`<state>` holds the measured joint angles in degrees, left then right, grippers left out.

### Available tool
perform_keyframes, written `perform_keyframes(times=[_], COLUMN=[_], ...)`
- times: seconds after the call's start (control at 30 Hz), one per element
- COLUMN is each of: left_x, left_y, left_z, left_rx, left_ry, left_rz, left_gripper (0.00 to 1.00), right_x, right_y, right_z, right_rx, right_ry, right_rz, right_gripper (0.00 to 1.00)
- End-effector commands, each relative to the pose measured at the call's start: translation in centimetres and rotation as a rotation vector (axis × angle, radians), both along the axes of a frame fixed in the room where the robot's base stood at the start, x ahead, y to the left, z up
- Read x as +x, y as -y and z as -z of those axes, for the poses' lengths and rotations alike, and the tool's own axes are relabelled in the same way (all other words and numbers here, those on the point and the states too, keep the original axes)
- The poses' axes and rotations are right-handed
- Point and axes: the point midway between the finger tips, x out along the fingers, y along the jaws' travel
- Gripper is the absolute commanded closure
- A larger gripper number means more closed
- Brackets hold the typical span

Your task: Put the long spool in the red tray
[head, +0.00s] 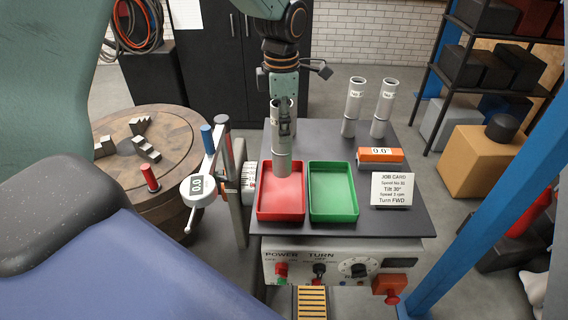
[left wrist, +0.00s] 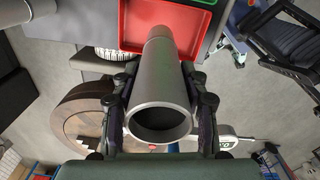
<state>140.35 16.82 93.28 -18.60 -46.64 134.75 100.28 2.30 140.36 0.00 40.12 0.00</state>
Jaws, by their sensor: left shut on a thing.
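My left gripper (head: 284,122) comes down from the top of the head view and is shut on a grey, hollow spool (head: 282,160). The spool stands roughly upright over the red tray (head: 281,215), with its lower end near the tray's back part. I cannot tell whether it touches the tray floor. In the left wrist view the spool (left wrist: 160,95) lies between my two fingers, its open end towards the camera and the red tray (left wrist: 150,18) beyond it. Two other similar spools stand upright at the back right of the bench, one (head: 352,108) beside the other (head: 383,110). My right gripper is not seen.
A green tray (head: 333,214) adjoins the red tray on the right. A gauge on a stand (head: 198,190) is left of the red tray. A blue post (head: 490,190) crosses the right.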

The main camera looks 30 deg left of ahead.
Motion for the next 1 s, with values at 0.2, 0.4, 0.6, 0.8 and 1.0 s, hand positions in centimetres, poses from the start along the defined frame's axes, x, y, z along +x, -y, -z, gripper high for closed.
perform_keyframes(times=[0.2,0.4,0.6,0.8,1.0], left_x=[0.1,0.2,0.3,0.5,0.5], left_y=[0.0,0.0,0.0,0.0,0.0], left_z=[2.9,4.1,6.6,7.1,7.3], left_rx=[0.001,0.001,0.002,0.001,0.001], left_ry=[0.003,0.002,0.002,0.006,0.004], left_rz=[0.000,0.000,0.000,0.001,0.001], left_gripper=[1.00,1.00,1.00,1.00,1.00], right_x=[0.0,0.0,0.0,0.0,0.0], right_y=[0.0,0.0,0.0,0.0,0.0], right_z=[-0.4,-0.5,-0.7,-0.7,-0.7], right_rx=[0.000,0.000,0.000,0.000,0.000], right_ry=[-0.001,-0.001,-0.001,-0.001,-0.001], right_rz=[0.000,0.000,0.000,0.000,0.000], right_gripper=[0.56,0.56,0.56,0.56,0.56])
